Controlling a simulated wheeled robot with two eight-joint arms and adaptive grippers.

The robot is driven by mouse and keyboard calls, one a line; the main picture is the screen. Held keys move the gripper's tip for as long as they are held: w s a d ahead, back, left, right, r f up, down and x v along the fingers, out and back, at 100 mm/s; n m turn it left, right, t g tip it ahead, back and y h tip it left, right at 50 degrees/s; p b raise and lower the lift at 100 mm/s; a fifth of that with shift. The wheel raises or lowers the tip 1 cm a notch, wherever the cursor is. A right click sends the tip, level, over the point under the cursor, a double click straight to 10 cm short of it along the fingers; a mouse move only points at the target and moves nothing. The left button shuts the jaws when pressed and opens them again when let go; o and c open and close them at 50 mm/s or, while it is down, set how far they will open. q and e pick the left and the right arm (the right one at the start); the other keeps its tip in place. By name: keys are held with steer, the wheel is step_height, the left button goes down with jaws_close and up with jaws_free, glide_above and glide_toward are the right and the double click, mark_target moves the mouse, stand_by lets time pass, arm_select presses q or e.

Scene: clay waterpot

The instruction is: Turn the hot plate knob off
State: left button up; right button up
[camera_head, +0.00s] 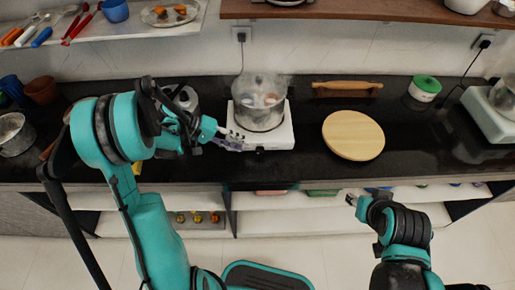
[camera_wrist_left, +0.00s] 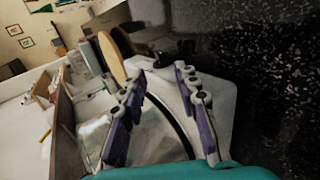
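The white hot plate (camera_head: 283,136) sits on the dark counter, with a steaming clear pot (camera_head: 260,115) on it. Its small dark knob (camera_head: 259,149) is on the front face. My left gripper (camera_head: 236,140) is at the hot plate's front left corner, just left of the knob. In the left wrist view, the two purple-padded fingers of the left gripper (camera_wrist_left: 160,72) are spread apart with nothing held. A dark knob-like part (camera_wrist_left: 187,47) shows just beyond the fingertips, apart from them. My right gripper (camera_head: 352,199) is low in front of the counter; its fingers are too small to read.
A round wooden board (camera_head: 353,135) and a rolling pin (camera_head: 347,86) lie right of the hot plate. A green-lidded jar (camera_head: 425,88) stands farther right. A kettle-like pot (camera_head: 181,97) is behind my left arm. Shelves hang above.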

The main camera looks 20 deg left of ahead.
mark_target(256, 150)
arm_select(q)
steer(key=b+x, duration=0.2)
steer(key=x, duration=0.5)
steer(key=shift+d+f, duration=0.1)
jaws_close()
